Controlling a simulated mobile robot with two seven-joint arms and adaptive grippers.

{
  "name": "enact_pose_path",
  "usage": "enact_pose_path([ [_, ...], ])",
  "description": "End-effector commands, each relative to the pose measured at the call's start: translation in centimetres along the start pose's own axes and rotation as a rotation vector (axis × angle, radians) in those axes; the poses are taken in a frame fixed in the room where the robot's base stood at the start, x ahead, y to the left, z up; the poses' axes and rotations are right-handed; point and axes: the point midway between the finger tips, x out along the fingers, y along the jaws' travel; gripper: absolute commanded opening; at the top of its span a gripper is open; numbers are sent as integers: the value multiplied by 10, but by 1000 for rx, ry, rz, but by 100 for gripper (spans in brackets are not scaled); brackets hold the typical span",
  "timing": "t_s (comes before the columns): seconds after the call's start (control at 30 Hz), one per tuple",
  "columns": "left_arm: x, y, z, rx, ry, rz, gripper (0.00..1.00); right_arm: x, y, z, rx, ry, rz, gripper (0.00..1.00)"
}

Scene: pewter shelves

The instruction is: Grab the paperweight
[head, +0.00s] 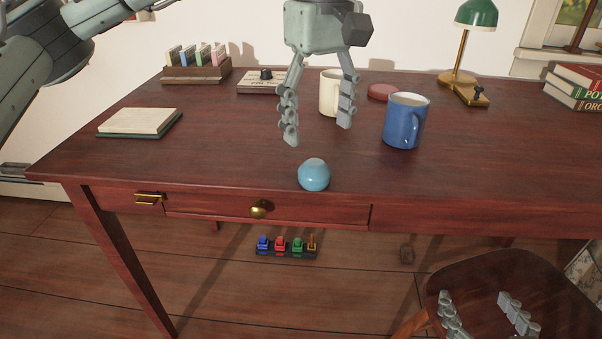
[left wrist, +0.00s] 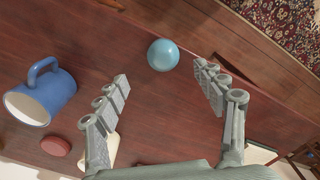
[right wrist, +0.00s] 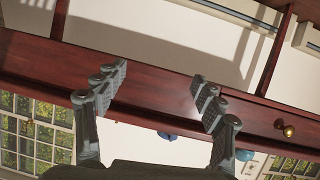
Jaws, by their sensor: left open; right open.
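The paperweight, a light-blue ball-like piece (head: 314,175), sits near the front edge of the dark red desk (head: 240,150), above the brass drawer knob. My left gripper (head: 318,132) is open and empty, pointing down above the desk, a little behind the paperweight. In the left wrist view the paperweight (left wrist: 163,55) shows just beyond the open fingertips (left wrist: 161,76), roughly in line with the gap between them. My right gripper (head: 478,300) is open and empty at the lower right, in front of the chair; its open fingers also show in the right wrist view (right wrist: 158,76).
A blue mug (head: 402,122) stands right of my left gripper. A cream mug (head: 329,95) is behind its fingers. A red disc (head: 382,92), a notebook (head: 140,121), a lamp (head: 463,60) and books (head: 578,85) are further off. A chair (head: 545,285) stands at lower right.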

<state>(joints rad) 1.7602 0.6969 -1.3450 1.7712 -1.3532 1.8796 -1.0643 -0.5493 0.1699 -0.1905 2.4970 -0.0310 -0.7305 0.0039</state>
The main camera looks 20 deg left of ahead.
Motion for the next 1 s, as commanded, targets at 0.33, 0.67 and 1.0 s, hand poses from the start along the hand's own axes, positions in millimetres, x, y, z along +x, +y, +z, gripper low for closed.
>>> enact_pose_path([
  [0.33,44,-5,0,0,-1,-3,70,1,-9,-17,9,85,-19,70],
  [0.67,74,-6,1,0,-2,0,70,0,-14,-30,15,143,-30,70],
  [1.0,74,-6,1,-1,-2,0,48,0,-14,-30,15,144,-30,70],
])
